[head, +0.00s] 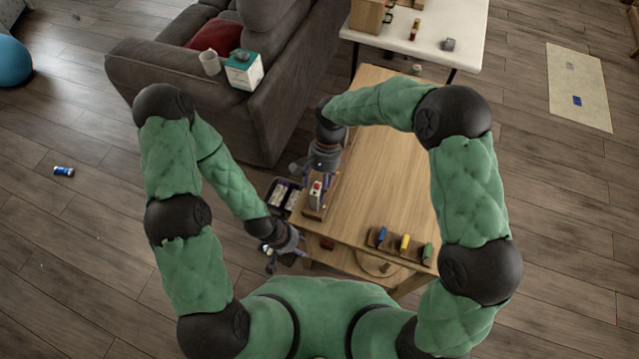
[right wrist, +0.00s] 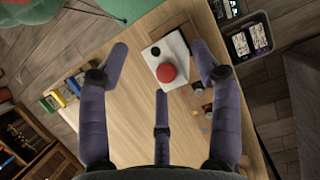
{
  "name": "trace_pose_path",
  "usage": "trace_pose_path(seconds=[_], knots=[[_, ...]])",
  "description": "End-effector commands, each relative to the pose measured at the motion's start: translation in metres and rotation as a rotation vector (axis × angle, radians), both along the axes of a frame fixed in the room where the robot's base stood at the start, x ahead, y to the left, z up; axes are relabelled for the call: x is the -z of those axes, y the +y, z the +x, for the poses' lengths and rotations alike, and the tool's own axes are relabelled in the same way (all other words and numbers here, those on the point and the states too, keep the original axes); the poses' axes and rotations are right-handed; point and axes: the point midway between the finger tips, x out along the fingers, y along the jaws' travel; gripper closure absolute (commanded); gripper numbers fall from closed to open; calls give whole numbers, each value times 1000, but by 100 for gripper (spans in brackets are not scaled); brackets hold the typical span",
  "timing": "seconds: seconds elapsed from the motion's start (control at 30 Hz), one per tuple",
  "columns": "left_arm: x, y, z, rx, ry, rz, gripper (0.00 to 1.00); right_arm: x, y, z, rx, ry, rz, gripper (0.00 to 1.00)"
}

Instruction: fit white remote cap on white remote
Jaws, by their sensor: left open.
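The white remote (head: 318,200), a white block with a red button, sits on a small wooden stand at the left edge of the wooden table. The right wrist view shows the remote (right wrist: 158,54) with its red button facing the camera. My right gripper (head: 312,172) is just above it; in the wrist view its open fingers (right wrist: 162,60) spread around the remote without visibly closing on it. My left gripper (head: 272,262) is open, low beside the table's front left corner. I cannot make out the white remote cap in either view.
A dark tray (head: 268,192) with pale items stands left of the table (head: 385,150). Blue, yellow and green blocks (head: 404,243) line the front right edge. A grey sofa (head: 165,70) stands at the back left. The table's middle is clear.

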Motion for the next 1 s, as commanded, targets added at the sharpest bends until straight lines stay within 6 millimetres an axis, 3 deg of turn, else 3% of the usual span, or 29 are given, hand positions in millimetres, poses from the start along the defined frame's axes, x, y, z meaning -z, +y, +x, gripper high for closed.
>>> trace_pose_path(seconds=[0.37, 0.8, 1.0], knots=[[0, 0, 0, 0, 0, 0, 56, -9, -1, 4, 0, -1, 1, 36], [0, 0, 0, 0, 0, 0, 56, -83, -8, 34, 1, -2, 1, 36], [0, 0, 0, 0, 0, 0, 56, -104, -11, 42, 0, 0, 0, 36]])
